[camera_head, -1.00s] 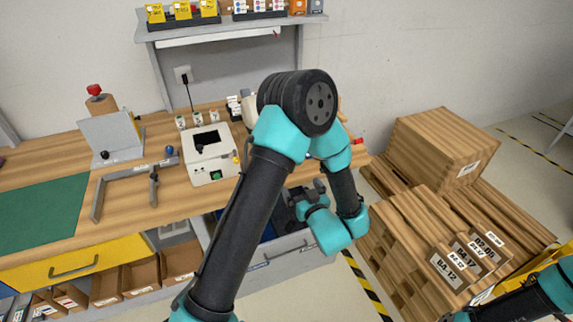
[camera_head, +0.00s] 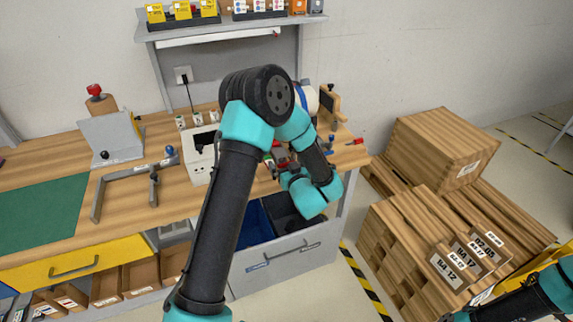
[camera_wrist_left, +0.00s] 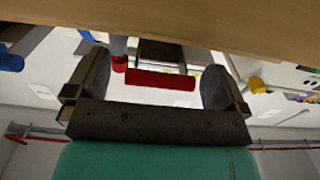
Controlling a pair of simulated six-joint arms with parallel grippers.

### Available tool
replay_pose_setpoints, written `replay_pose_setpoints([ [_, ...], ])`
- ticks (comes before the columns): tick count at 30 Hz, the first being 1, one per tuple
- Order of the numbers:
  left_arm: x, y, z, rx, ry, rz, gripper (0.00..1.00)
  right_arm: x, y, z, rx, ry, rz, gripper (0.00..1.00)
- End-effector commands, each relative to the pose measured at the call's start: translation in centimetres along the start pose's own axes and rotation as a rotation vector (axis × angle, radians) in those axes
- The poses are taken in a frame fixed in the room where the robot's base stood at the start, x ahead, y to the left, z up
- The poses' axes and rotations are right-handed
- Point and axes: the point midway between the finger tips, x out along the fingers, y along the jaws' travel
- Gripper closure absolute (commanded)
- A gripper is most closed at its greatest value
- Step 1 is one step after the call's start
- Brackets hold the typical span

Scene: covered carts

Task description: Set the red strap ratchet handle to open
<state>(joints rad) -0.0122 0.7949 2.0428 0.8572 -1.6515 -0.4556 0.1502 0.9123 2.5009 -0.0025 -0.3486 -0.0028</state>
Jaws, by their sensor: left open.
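My left gripper (camera_wrist_left: 156,66) is open in the left wrist view, with its two dark jaws apart. A red bar-like handle (camera_wrist_left: 160,79) shows in the gap between the jaws; I cannot tell whether they touch it or how far off it is. In the head view a small red part (camera_head: 282,157) shows beside my left wrist over the bench, partly hidden by my arm. I cannot make out the ratchet's strap or whether its handle is open. My right gripper is outside the views.
The wooden bench (camera_head: 125,210) carries a white device (camera_head: 200,165), a grey clamp frame (camera_head: 120,176) and a red-handled tool (camera_head: 355,141). An open drawer (camera_head: 285,258) with blue and dark bins juts out below. Stacked wooden crates (camera_head: 447,150) stand at the right.

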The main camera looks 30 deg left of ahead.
Motion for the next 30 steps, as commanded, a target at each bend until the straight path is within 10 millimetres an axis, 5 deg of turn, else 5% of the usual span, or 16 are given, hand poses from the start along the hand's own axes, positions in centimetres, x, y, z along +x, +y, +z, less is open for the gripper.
replay_pose_setpoints([
  [4,-0.02,-0.01,-0.01,0.000,0.000,0.000,0.00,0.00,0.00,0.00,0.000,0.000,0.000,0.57],
  [24,-0.05,-0.02,0.00,0.000,0.000,-0.001,0.64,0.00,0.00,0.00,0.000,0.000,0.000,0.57],
  [30,-0.16,0.27,-0.11,-0.001,-0.007,0.003,0.64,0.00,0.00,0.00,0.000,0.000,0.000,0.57],
])
